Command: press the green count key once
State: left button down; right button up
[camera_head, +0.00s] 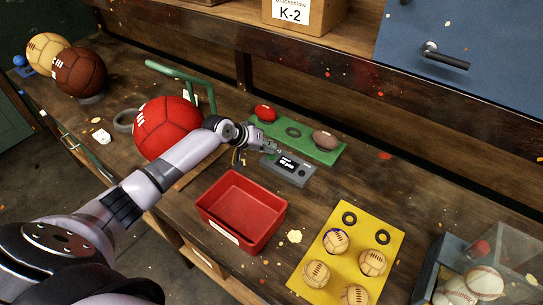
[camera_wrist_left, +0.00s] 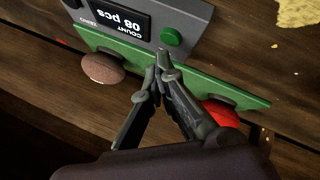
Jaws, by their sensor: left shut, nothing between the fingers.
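The grey counter (camera_head: 290,172) lies on the bench in front of the green ball board. In the left wrist view the counter (camera_wrist_left: 184,17) appears upside down, its dark display (camera_wrist_left: 122,18) reading "COUNT 08 pcs". The round green count key (camera_wrist_left: 171,37) shows beside the display; in the head view I cannot make it out near the fingers. My left gripper (camera_head: 270,151) is shut and empty at the counter's left end. In the left wrist view its fingertips (camera_wrist_left: 163,58) are close to the key; I cannot tell whether they touch. My right gripper is not in view.
The green board (camera_head: 322,155) holds a red ball (camera_head: 265,113) and a brown ball (camera_head: 326,139). A red bin (camera_head: 204,208) stands in front, a yellow board (camera_head: 312,255) with several balls at right. A big red ball (camera_head: 160,135) sits behind my left arm.

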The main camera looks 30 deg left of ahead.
aim_at(269, 156)
pick_arm(q)
jog(key=shift+r+p, duration=2.4)
jog(key=shift+r, duration=0.2)
jog(key=shift+f, duration=0.1)
